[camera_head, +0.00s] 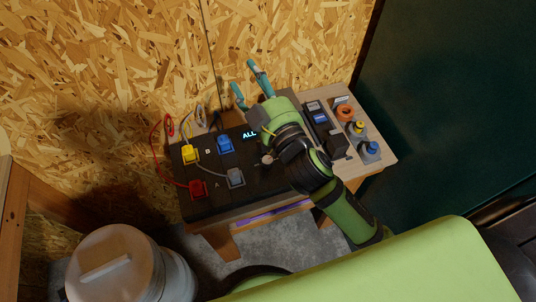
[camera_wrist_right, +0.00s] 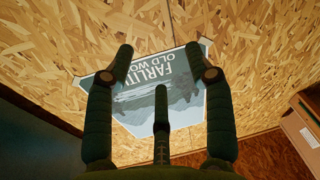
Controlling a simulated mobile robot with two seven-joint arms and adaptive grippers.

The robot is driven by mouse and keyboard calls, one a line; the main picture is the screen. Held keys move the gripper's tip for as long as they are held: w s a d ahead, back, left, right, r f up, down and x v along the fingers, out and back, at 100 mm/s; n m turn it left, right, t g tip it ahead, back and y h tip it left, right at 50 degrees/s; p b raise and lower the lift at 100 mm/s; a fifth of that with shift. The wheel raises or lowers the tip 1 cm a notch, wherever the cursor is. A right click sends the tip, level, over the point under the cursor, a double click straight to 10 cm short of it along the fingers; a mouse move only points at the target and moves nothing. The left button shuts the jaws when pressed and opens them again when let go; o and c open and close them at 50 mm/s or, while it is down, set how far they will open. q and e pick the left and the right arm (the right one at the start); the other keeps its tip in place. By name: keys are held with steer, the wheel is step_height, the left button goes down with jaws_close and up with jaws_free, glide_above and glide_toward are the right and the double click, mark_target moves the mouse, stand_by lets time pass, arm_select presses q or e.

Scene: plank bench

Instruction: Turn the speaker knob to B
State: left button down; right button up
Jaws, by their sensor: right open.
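A dark panel (camera_head: 207,207) lies on the bench, with a lit display (camera_head: 249,134) reading "ALL" and letters A and B marked on its face. A small pale knob-like part (camera_head: 267,158) shows beside my right arm; I cannot tell whether it is the speaker knob or where it points. My arm hides part of the panel around it. My right gripper (camera_head: 243,78) is open and empty, above the bench's back edge, with its fingers towards the wall. In the right wrist view its spread fingers (camera_wrist_right: 160,55) face a sign on the wall. My left gripper is not in view.
Yellow (camera_head: 190,154), blue (camera_head: 225,144), red (camera_head: 197,189) and grey (camera_head: 236,178) connectors sit on the panel, with loose cables behind. Right of my arm are a dark box (camera_head: 318,116) and several round-topped parts (camera_head: 345,112). A pale lidded container (camera_head: 116,262) stands front left.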

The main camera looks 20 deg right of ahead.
steer(key=s+a+r+n+g+y, duration=0.3)
steer(key=a+r+n+g+y, duration=0.15)
steer(key=a+n+y, duration=0.35)
steer(key=s+a+r+n+g+y, duration=0.25)
steer(key=a+r+n+y, duration=0.25)
steer(key=a+n+y, duration=0.3)
steer(key=s+a+f+n+g, duration=0.5)
steer(key=s+n+g, duration=0.1)
steer(key=n+g, duration=0.35)
steer(key=n+g+h, duration=0.1)
steer(key=g+h, duration=0.1)
steer(key=h, duration=1.7)
glide_above(268, 159)
steer(key=f, duration=1.9)
steer(key=shift+d+f, duration=0.2)
steer(key=shift+f, duration=0.2)
step_height(268, 159, down, 6)
steer(key=p, duration=0.2)
steer(key=shift+a+r+p, duration=0.15)
steer(key=shift+r+p, duration=0.05)
steer(key=shift+p, duration=0.2)
steer(key=shift+f, duration=0.6)
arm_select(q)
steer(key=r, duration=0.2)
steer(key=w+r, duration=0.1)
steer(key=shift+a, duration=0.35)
